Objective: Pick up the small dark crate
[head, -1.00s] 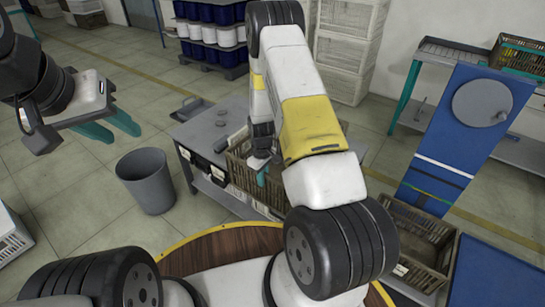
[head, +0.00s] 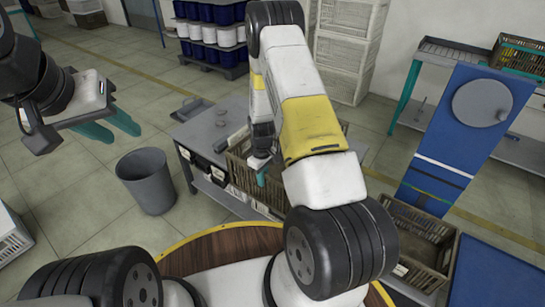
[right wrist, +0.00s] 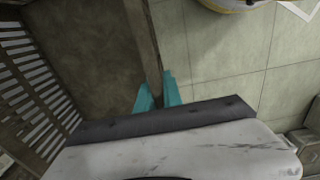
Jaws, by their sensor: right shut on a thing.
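A small dark brownish crate (head: 238,171) with slatted sides stands on the grey table, partly hidden behind my right arm. My right gripper (head: 262,170) is at its near edge. In the right wrist view its teal fingers (right wrist: 157,95) lie on both sides of the crate's wall (right wrist: 143,45), shut on it. The crate's inside, at the left of that view, looks empty where it shows. My left gripper (head: 108,127) is at the upper left, its teal fingers apart, empty and away from the crate.
The grey table (head: 205,130) also carries small dark items. A grey bin (head: 146,182) stands to its left. Another slatted crate (head: 418,240) is at the lower right, beside a blue board (head: 455,140) with a grey disc. A further crate (head: 520,55) sits on the rack behind.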

